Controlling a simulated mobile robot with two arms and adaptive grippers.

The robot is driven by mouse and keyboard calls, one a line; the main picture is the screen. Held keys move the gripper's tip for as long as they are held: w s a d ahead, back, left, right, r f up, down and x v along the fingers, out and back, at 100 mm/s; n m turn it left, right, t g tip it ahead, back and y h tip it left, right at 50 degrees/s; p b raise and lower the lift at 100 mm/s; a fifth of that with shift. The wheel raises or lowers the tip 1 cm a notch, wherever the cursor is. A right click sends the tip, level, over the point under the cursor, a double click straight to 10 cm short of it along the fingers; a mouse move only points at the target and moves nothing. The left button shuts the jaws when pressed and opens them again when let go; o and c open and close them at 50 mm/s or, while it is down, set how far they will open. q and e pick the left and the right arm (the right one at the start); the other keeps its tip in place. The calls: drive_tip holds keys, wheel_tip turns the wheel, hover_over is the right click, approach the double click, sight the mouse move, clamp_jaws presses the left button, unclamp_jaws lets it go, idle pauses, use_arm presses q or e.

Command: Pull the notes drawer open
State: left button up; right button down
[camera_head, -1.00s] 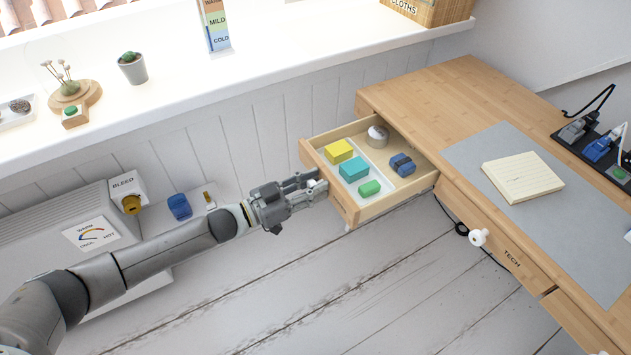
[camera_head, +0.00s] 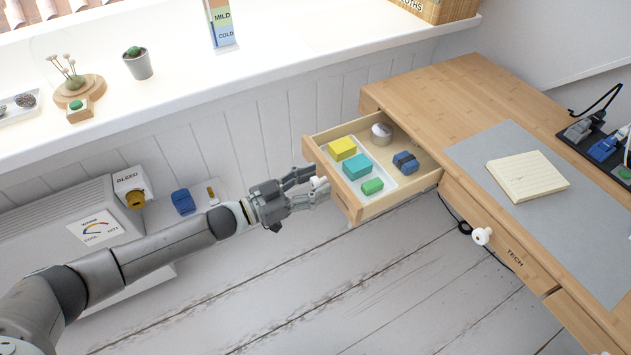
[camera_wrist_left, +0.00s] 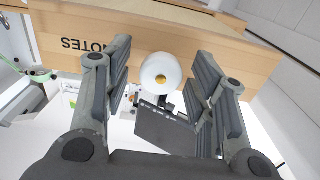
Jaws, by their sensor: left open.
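The notes drawer (camera_head: 352,206) stands pulled out from the left end of the wooden desk. Sticky note blocks in yellow (camera_head: 342,148), teal (camera_head: 357,166) and green (camera_head: 372,187) lie in a white tray inside it, with a tape roll (camera_head: 381,131) and a dark blue item (camera_head: 405,162) beside the tray. In the left wrist view its front (camera_wrist_left: 150,40) reads NOTES and bears a round white knob (camera_wrist_left: 160,73). My left gripper (camera_head: 308,187) is open in front of the drawer, its fingers on either side of the knob with gaps showing. My right gripper is not in view.
The desk (camera_head: 440,95) carries a grey mat and a notepad (camera_head: 527,175). The TECH drawer (camera_head: 510,250) with a white knob is shut. A radiator (camera_head: 60,245) with a BLEED box stands below the windowsill at left. The floor before the drawers is clear.

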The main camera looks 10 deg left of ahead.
use_arm(q)
drive_tip(key=v, duration=1.1)
